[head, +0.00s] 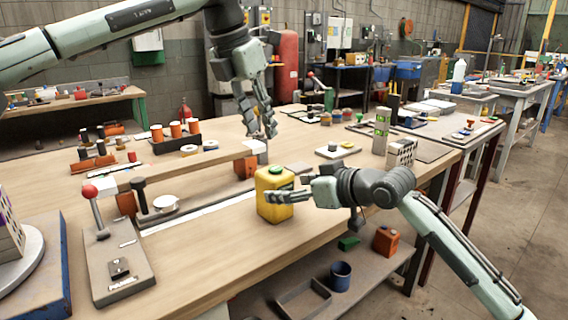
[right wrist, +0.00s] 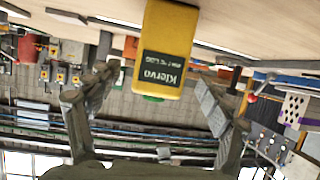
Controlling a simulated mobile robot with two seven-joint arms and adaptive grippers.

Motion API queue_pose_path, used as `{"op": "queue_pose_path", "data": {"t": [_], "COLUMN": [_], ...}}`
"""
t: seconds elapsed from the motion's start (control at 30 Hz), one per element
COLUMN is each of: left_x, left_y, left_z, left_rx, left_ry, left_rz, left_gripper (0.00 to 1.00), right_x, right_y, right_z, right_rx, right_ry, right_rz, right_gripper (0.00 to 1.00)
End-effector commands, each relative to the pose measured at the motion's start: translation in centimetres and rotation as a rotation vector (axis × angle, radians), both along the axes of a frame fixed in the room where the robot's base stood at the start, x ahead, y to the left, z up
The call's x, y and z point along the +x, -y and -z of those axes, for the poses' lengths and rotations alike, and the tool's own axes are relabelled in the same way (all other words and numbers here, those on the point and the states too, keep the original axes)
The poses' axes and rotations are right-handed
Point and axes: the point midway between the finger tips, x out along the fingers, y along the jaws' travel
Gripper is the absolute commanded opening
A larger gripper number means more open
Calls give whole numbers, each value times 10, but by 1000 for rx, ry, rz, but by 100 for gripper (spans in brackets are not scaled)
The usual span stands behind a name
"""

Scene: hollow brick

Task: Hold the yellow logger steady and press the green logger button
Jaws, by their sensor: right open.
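The yellow logger (head: 272,206) stands upright on the wooden table, near its front edge. The green button (head: 278,170) is on its top. In the right wrist view the logger (right wrist: 165,45) appears upside down, with a dark label facing me and the green button (right wrist: 153,98) at its lower end. My right gripper (head: 277,197) is open, its fingers to either side of the logger in the wrist view; contact cannot be made out. My left gripper (head: 264,134) points down, above and behind the logger, clear of the button.
A lever box with a red knob (head: 120,270) stands at the left front. A raised wooden beam (head: 200,162) lies left of the logger. A white pad with a green button (head: 338,151) and a green-grey block (head: 381,135) stand behind right. Bare tabletop lies in front of the logger.

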Motion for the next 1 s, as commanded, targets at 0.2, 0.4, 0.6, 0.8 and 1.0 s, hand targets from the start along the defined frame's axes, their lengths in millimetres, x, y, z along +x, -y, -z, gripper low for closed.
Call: {"op": "queue_pose_path", "data": {"t": [0.2, 0.4, 0.6, 0.8, 1.0], "left_x": [0, -1, -1, -1, -1], "left_y": [1, 1, 1, 1, 1], "left_z": [0, 0, 0, 0, 0], "left_rx": [-3, -4, -5, -5, -5], "left_ry": [-1, -1, -2, -2, -2], "left_rz": [1, 1, 2, 2, 2], "left_gripper": [34, 34, 34, 34, 34], "right_x": [24, 38, 40, 40, 40], "right_y": [-22, -33, -35, -35, -35], "right_z": [13, 20, 22, 22, 22], "right_rx": [2, 2, 1, 1, 1], "right_ry": [0, 0, 1, 1, 1], "right_rz": [-1, -1, 0, 0, 0], "right_gripper": [79, 79, 79, 72, 47]}}
